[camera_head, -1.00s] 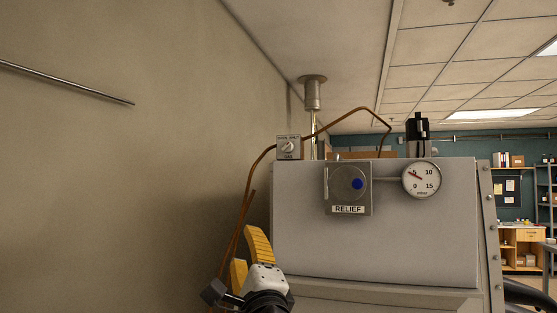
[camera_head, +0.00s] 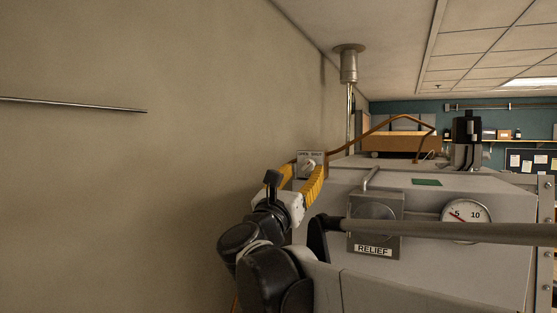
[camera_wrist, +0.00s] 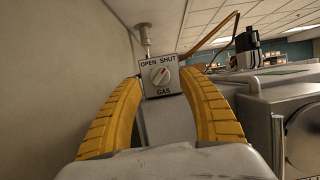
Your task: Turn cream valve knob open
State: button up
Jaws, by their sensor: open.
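The cream valve knob (camera_wrist: 160,76) is on the front of a small plate-like box (camera_wrist: 163,91) marked OPEN, SHUT and GAS. A small reddish mark on the knob appears to point up and right, toward SHUT. In the head view, the knob (camera_head: 309,166) sits on its box at the left end of the grey cabinet. My gripper (camera_head: 304,173) has its yellow fingers spread and empty. In the wrist view, my gripper (camera_wrist: 160,82) frames the knob between its fingertips, with the knob beyond them; contact is not visible.
The grey cabinet (camera_head: 440,274) carries a RELIEF knob panel (camera_head: 373,249) and a round gauge (camera_head: 466,214). A grey rod crosses in front of them. A copper tube (camera_wrist: 220,35) runs right from the valve area. A plain wall (camera_head: 150,190) stands close on the left.

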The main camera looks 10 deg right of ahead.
aim_at(307, 167)
jog(key=shift+p+x, duration=0.3)
jog(key=shift+x, duration=1.25)
grip_shut()
jog(key=shift+n, duration=0.3)
jog(key=n+t+y, duration=0.1)
jog(key=n+y, duration=0.1)
jog(key=n, duration=0.2)
jog(key=shift+n+b, duration=0.3)
jog(key=shift+n, duration=0.1)
jog(key=shift+r+n+t+y, duration=0.1)
jog(key=shift+n+t+y, duration=0.1)
jog(key=shift+n+y, duration=0.85)
jog(key=shift+n+t+y, duration=0.2)
jog(key=shift+n+y, duration=0.35)
jog(key=shift+n, duration=0.9)
